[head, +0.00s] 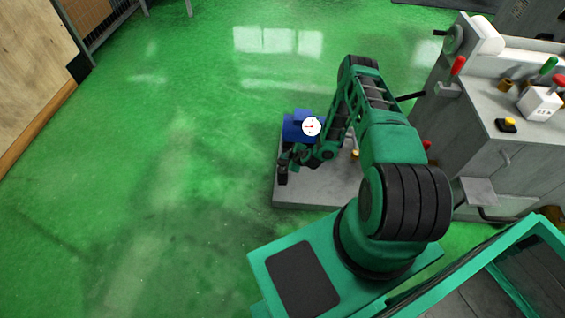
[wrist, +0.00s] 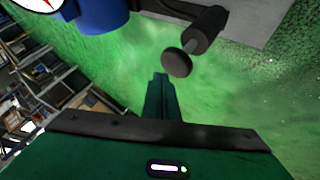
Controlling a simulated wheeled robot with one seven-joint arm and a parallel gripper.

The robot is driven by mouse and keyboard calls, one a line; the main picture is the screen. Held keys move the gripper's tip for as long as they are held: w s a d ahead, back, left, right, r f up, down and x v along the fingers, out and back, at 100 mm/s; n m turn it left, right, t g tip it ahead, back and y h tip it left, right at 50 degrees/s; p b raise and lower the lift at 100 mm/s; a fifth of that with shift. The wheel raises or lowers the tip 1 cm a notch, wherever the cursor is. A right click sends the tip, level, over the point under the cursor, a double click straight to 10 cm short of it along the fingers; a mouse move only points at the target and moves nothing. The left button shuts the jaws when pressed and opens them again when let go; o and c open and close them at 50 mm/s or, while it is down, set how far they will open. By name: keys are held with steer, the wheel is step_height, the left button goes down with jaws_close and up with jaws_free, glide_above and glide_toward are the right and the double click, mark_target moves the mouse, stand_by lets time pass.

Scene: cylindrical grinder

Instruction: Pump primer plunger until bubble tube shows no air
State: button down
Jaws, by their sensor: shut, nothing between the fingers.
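The primer plunger shows in the wrist view as a dark round knob (wrist: 177,62) on a short rod out of a dark cylinder (wrist: 205,32). My gripper (wrist: 160,76) is shut and empty, its green fingertips just below and left of the knob in the picture; whether they touch it I cannot tell. In the head view my gripper (head: 282,174) is at the near left side of the blue pump body (head: 292,130). A white dial gauge (head: 312,126) with a red needle sits at the pump. I cannot make out the bubble tube.
The pump stands on a grey slab (head: 305,196) on the green floor. A grey machine (head: 470,125) with red-knobbed levers stands to the right. A wooden panel (head: 28,75) is at far left. The floor left of the slab is clear.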

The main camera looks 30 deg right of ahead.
steer(key=shift+r, duration=2.3)
step_height(320, 180, up, 9)
steer(key=g, duration=0.1)
glide_above(284, 162)
steer(key=w+d, duration=0.2)
step_height(284, 162, up, 11)
steer(key=s+d+m+g, duration=0.1)
steer(key=d+g, duration=0.1)
steer(key=s+d+r+m+g, duration=0.1)
steer(key=s+r, duration=0.2)
steer(key=r, duration=0.3)
steer(key=s+d+r+m+h, duration=0.1)
steer(key=s+r+m, duration=0.15)
steer(key=r, duration=0.45)
steer(key=s+d+r+m+g, duration=0.1)
steer(key=s+d+r, duration=0.1)
steer(key=s+r, duration=0.3)
steer(key=s+r+m+g+h, duration=0.15)
steer(key=s+r+m, duration=0.35)
steer(key=s+r, duration=1.05)
steer(key=s+a+r+m+g, duration=0.1)
steer(key=s+a+r+m, duration=0.1)
steer(key=s, duration=0.7)
steer(key=s+a+r+m+g+y, duration=0.1)
steer(key=s+a+r+m, duration=0.2)
steer(key=s, duration=0.7)
steer(key=shift+a+r+m, duration=0.15)
steer(key=shift+r+m, duration=0.6)
steer(key=shift+m, duration=0.2)
